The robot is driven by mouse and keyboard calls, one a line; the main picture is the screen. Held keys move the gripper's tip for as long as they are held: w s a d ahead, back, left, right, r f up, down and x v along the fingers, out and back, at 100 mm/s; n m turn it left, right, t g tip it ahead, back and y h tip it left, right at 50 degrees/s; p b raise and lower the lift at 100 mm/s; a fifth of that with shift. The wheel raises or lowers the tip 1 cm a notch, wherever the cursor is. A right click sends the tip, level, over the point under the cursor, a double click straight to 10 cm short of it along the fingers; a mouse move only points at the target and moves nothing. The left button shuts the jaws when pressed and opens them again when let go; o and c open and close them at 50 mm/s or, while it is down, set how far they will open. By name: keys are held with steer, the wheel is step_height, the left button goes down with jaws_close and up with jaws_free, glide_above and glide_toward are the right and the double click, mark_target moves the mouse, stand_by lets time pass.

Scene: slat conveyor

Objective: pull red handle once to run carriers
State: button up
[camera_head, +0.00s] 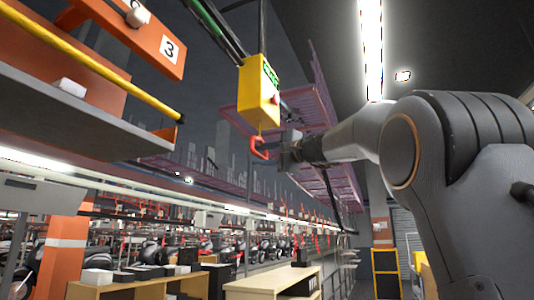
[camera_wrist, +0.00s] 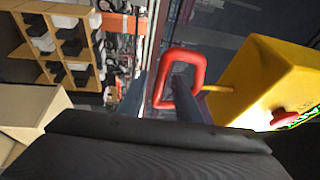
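The red handle (camera_head: 259,149) is a loop hanging on a cord under a yellow control box (camera_head: 260,95) in the head view. In the wrist view the red handle (camera_wrist: 188,53) is a rounded loop joined by a yellow cord to the yellow box (camera_wrist: 262,75), which has a red button. My gripper (camera_head: 279,149) is at the handle, coming from the right in the head view. In the wrist view my gripper (camera_wrist: 160,85) has its two fingers apart. One finger appears inside the loop and the other outside it, with a red bar between them. I cannot tell whether they touch it.
An orange beam marked 3 (camera_head: 150,38), a yellow rail (camera_head: 80,60) and a grey shelf (camera_head: 75,115) are at upper left. Pink mesh frames (camera_head: 315,100) hang behind the box. Wooden shelving (camera_head: 270,285) stands below. Open air surrounds the handle's underside.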

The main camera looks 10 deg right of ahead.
jaws_close()
step_height(320, 180, down, 6)
steer(key=b, duration=0.7)
stand_by(0.4)
step_height(320, 180, up, 6)
steer(key=p, duration=0.5)
jaws_free()
